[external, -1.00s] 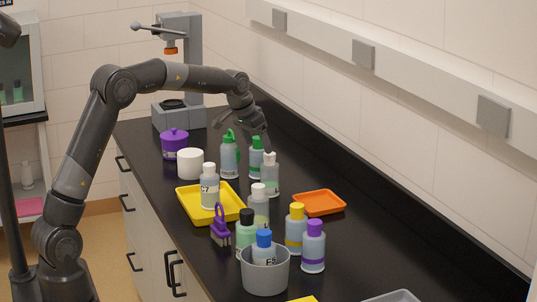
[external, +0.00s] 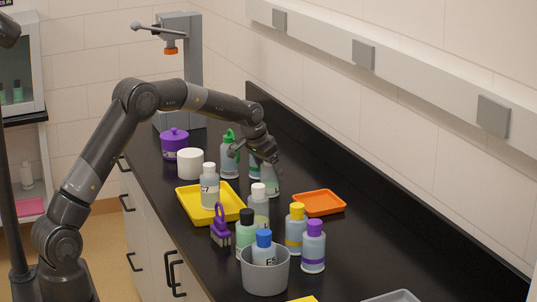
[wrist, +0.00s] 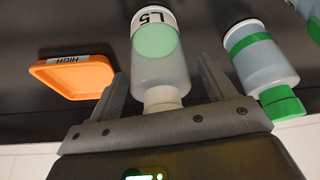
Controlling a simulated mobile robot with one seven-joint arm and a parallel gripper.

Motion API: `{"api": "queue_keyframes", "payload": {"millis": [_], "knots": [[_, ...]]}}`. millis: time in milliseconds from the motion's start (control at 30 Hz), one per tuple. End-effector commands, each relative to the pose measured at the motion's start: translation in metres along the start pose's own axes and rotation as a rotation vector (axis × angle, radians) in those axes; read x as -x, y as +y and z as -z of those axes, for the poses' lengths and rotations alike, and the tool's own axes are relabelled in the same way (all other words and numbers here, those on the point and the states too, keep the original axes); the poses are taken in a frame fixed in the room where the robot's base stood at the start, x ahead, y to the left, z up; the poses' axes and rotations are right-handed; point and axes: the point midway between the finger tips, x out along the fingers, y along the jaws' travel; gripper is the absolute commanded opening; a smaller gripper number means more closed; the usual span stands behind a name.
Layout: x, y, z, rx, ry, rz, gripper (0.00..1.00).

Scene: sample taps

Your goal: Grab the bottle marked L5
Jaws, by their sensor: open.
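The bottle marked L5 (wrist: 160,68) has a white cap, a white label and pale green contents. In the wrist view it stands between the two fingers of my gripper (wrist: 163,80), with its cap close to the palm. My gripper is open, with a finger on each side and a visible gap at least on the left. In the external view my gripper (external: 258,152) is over the top of this bottle (external: 271,186) and hides its cap. I cannot tell whether a finger touches it.
A green-capped bottle (wrist: 260,58) stands close beside the right finger. An orange tray marked HIGH (wrist: 75,77) lies left in the wrist view; it also shows in the external view (external: 319,204). A yellow tray (external: 228,214) holds a white-capped bottle (external: 209,190). Several bottles stand nearer the camera.

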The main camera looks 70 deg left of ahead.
Motion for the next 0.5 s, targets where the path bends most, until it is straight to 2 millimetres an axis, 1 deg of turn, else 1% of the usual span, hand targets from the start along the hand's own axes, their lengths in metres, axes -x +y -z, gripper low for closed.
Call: {"api": "queue_keyframes", "payload": {"millis": [200, 267, 500], "knots": [[-0.0018, 0.0000, 0.0005, 0.000, 0.002, 0.000, 0.76], [-0.0018, 0.0000, 0.0005, 0.000, 0.002, 0.000, 0.72], [-0.0016, 0.0000, 0.0004, 0.000, 0.002, 0.000, 0.52]]}}
